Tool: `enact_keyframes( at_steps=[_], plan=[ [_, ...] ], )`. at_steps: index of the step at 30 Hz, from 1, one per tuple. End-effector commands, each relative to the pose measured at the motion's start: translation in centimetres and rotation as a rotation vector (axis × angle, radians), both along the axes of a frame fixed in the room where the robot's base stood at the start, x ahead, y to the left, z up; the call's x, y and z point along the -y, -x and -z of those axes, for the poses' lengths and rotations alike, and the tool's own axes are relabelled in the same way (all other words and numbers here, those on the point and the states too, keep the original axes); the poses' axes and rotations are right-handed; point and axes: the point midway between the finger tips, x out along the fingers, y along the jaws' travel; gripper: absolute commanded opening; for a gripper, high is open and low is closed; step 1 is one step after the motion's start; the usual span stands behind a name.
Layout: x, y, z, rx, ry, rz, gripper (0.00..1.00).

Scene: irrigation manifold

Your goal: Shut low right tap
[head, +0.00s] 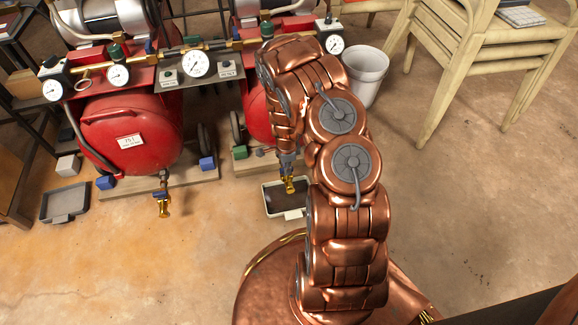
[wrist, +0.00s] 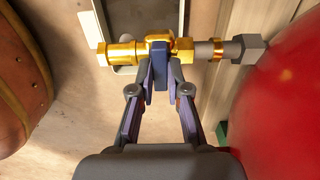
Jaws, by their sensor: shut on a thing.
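The low right tap (wrist: 128,52) is a brass valve on a short pipe that runs across the wrist view from the red tank. Its blue lever (wrist: 160,66) lies across the pipe line in that picture. My gripper (wrist: 160,80) is shut on this lever, one finger on each side. In the head view the brass tap (head: 289,187) shows just below my gripper (head: 287,167), low in front of the right red tank (head: 256,118). My arm and gripper hide most of the lever there.
A drip tray (head: 272,202) lies on the floor under the tap. To the left are another low brass tap (head: 163,207) with a blue lever, a larger red tank (head: 128,135) and a second tray (head: 66,203). A white bucket (head: 366,75) and wooden chairs (head: 455,55) stand behind right.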

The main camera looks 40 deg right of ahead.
Motion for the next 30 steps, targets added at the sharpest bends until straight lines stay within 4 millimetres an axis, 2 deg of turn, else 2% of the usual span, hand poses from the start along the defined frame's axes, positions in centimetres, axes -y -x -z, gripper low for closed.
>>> enact_keyframes(
  at_steps=[1,14,15,22,30],
  plan=[
    [-0.32,0.96,0.36,-0.022,-0.012,0.007,0.00],
    [-0.48,1.06,0.43,-0.025,-0.015,0.016,0.00],
    [-0.50,1.07,0.44,-0.025,-0.015,0.016,0.17],
    [-0.35,0.74,0.33,-0.017,-0.011,0.016,0.41],
    [-0.11,0.43,0.16,-0.009,-0.006,0.017,0.41]
  ],
)
